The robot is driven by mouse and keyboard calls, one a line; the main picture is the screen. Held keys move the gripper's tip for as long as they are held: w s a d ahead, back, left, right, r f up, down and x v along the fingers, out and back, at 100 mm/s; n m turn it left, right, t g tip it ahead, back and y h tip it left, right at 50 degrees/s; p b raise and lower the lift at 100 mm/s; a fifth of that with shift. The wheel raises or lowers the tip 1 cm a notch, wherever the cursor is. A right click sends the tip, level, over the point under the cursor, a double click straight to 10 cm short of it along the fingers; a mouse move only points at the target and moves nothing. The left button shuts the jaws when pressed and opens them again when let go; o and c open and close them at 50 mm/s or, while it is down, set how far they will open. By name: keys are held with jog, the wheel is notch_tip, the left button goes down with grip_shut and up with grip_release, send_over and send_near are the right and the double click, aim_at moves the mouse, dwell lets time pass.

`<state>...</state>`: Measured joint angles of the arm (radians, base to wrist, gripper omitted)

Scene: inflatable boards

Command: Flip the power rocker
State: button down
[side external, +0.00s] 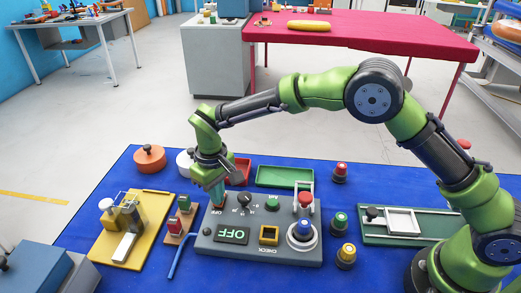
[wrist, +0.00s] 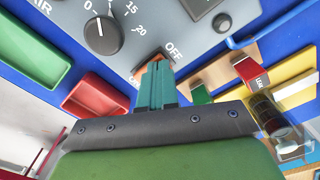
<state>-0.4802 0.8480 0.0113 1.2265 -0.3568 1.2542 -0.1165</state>
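The grey control panel (side external: 262,254) lies on the blue table, with a display (side external: 232,235) reading OFF. In the wrist view, the orange power rocker (wrist: 145,70) sits on the panel beside a printed OFF label and is partly hidden by my fingertips. My gripper (side external: 217,195) points down over the panel's left rear part. Its teal fingers (wrist: 157,85) are together with nothing seen between them, and their tips are at the rocker. I cannot tell whether they touch it.
A dial (wrist: 103,35) stands close to the rocker. A wooden board with small switches (side external: 181,222) lies left of the panel. Red and green trays (side external: 285,177) lie behind.

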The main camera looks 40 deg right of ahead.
jog(key=shift+r, duration=3.45)
jog(key=shift+f, duration=0.2)
jog(key=shift+s+d+f, duration=0.15)
jog(key=shift+s+f, duration=0.25)
jog(key=shift+f, duration=0.15)
jog(key=s+d+r+m+t+y, duration=0.1)
jog(key=s+d+r+m+t, duration=0.2)
jog(key=s+d+r, duration=0.4)
jog(key=s+d+r+m+t+y, duration=0.1)
jog(key=s+d+r+m+t, duration=0.3)
jog(key=s+d, duration=1)
jog(key=v, duration=0.4)
jog(key=shift+w+a+r, duration=0.1)
jog(key=shift+a+r, duration=0.05)
